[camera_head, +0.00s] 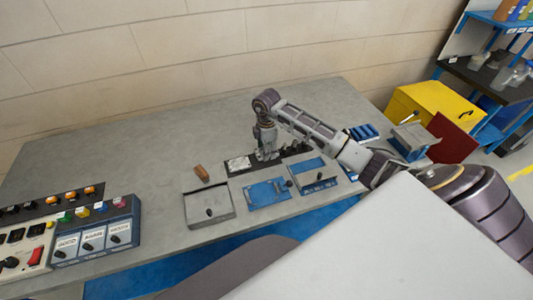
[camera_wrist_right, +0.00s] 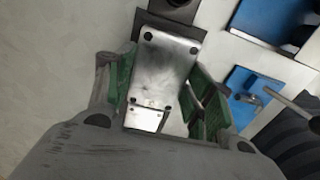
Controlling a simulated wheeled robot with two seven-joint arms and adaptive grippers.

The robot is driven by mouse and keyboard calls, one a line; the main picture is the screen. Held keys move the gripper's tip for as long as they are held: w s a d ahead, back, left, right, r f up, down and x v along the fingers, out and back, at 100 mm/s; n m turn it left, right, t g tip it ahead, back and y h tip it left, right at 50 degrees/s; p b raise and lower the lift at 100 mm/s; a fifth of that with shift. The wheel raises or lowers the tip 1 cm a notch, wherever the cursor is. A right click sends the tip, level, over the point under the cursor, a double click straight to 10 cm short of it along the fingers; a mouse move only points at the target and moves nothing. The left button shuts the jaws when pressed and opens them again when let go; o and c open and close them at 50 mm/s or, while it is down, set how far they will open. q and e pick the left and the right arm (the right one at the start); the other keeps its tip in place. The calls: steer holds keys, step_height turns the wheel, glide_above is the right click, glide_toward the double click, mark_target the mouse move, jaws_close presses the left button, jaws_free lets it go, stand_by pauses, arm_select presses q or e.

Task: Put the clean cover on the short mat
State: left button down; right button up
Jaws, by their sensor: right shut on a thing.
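A shiny metal cover (camera_wrist_right: 165,65) with dark dots at its corners lies between the green finger pads of my right gripper (camera_wrist_right: 155,95) in the wrist view. The gripper is shut on it. In the head view my right gripper (camera_head: 267,154) points down at a black mat (camera_head: 233,173) near the middle of the table. A pale, speckled plate (camera_head: 239,163) is on the mat's left end. I cannot tell which mat is the short one. A dark surface (camera_wrist_right: 152,22) shows beyond the cover in the wrist view. My left gripper is not in view.
A brown block (camera_head: 201,172) lies left of the black mat. Control boxes (camera_head: 92,242) stand at left. The table's back left is clear.

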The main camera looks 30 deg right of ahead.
steer(key=shift+f, duration=1.3)
steer(key=shift+f, duration=0.2)
steer(key=o, duration=1.1)
steer(key=shift+r, duration=0.1)
steer(key=shift+r, duration=0.15)
steer(key=shift+r+b, duration=0.7)
steer(key=shift+r, duration=5.25)
steer(key=shift+s+f, duration=0.1)
